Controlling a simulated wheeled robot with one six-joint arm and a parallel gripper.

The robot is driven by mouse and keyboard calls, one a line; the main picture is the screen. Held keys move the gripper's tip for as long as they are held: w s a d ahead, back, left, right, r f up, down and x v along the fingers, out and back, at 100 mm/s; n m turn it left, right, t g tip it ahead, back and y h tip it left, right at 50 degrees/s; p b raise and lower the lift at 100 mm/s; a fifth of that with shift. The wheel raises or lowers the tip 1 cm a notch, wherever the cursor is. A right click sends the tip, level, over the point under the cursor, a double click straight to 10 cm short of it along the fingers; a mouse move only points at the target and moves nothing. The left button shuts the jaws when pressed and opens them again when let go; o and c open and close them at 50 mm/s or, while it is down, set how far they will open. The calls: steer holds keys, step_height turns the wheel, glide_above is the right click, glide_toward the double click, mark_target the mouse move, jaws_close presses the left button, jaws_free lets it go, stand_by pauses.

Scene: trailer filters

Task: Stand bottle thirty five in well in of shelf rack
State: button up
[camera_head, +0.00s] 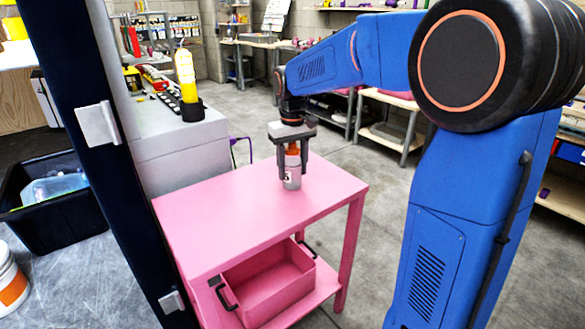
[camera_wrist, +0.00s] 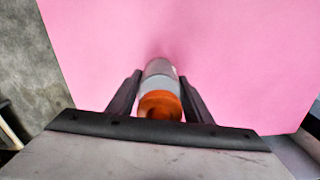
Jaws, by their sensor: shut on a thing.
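A small grey-white bottle (camera_head: 292,176) with an orange cap stands upright at the pink table (camera_head: 230,235), near its far end. My gripper (camera_head: 291,168) points down from above and is shut on the bottle, one finger on each side. In the wrist view, the bottle (camera_wrist: 160,70) shows between the two fingers of my gripper (camera_wrist: 160,85), with its orange cap nearest the camera. I cannot tell whether the bottle's base touches the tabletop. The label is too small to read. I cannot make out a shelf rack with wells for certain.
A pink bin (camera_head: 268,285) with black handles sits on the table's lower shelf. A grey counter (camera_head: 165,130) with a yellow bottle (camera_head: 187,78) stands behind at the left. A dark post (camera_head: 75,110) rises at the left. The rest of the pink tabletop is clear.

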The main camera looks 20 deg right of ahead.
steer(key=o, duration=1.4)
steer(key=shift+f, duration=0.1)
step_height(320, 180, up, 12)
steer(key=shift+r, duration=0.15)
steer(key=s+d+f+t, duration=0.1)
steer(key=s+f, duration=0.4)
steer(key=s, duration=0.5)
steer(key=s+d+f+m+t, duration=0.1)
steer(key=s+f, duration=0.4)
steer(key=s, duration=0.6)
steer(key=s+d+f+t, duration=0.2)
steer(key=s+f, duration=0.3)
steer(key=s, duration=0.5)
steer(key=shift+s+t, duration=0.4)
